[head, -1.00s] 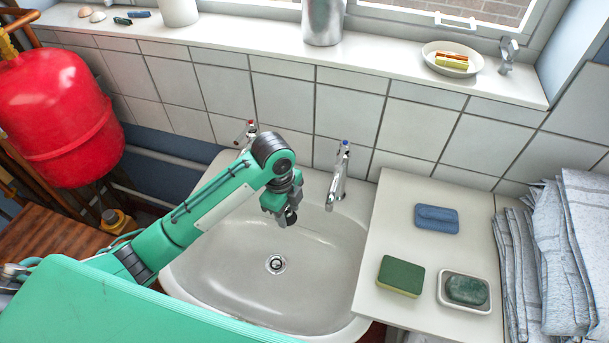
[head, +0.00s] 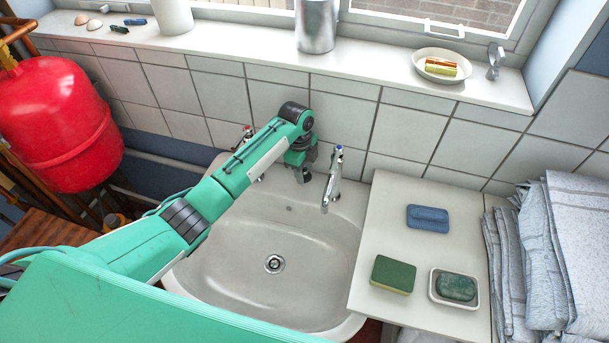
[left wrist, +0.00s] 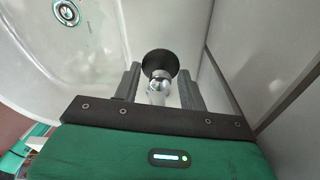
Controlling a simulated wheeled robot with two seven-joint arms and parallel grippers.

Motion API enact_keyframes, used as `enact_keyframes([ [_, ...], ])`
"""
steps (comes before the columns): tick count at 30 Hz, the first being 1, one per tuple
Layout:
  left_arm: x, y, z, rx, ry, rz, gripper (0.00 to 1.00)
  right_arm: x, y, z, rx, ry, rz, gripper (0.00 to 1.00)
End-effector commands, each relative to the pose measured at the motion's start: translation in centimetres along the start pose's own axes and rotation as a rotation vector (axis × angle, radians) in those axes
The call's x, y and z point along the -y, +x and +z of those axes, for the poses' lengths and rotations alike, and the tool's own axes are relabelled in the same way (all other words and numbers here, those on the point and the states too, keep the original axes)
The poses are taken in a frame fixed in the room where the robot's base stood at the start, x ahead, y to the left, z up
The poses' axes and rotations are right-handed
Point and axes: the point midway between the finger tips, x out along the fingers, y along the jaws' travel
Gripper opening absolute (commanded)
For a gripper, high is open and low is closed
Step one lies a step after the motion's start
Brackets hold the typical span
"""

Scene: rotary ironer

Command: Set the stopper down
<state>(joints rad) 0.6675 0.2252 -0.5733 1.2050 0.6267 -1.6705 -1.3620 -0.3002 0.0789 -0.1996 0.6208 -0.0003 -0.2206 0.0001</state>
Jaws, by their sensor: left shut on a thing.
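The stopper, a black disc with a shiny metal knob, shows in the left wrist view (left wrist: 159,64). My left gripper (left wrist: 160,92) is shut on its knob, the black disc facing away from the palm. In the head view the left gripper (head: 303,176) is at the back of the white sink (head: 225,268), between the two taps. The stopper is hard to make out there. I cannot tell whether it touches the sink's rear ledge. The drain (head: 274,264) is uncovered, nearer the front; it also shows in the left wrist view (left wrist: 67,12). My right gripper is not in view.
The blue-marked tap (head: 333,180) stands just right of the gripper; the red-marked tap (head: 247,134) is left, partly behind my arm.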

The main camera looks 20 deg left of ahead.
Motion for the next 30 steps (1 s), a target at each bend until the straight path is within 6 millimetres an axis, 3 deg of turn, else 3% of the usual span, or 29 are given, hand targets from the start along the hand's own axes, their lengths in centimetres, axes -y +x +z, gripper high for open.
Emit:
enact_keyframes([
  [4,0.0,0.9,0.1,-0.001,-0.001,-0.001,0.2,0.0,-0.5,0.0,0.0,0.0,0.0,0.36],
  [9,-0.1,3.6,0.4,-0.001,-0.002,0.002,0.2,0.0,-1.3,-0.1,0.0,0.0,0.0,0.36],
  [25,0.4,4.7,0.7,0.0,0.0,-0.003,0.2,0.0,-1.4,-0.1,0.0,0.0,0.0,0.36],
  [26,0.4,4.6,0.6,0.0,0.0,-0.003,0.46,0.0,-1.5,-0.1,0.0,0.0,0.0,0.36],
  [28,0.4,4.6,0.6,0.0,0.0,-0.003,0.6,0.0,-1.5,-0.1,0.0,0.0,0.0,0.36],
  [30,0.4,4.6,0.6,0.0,0.0,-0.003,0.64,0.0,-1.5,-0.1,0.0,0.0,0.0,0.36],
])
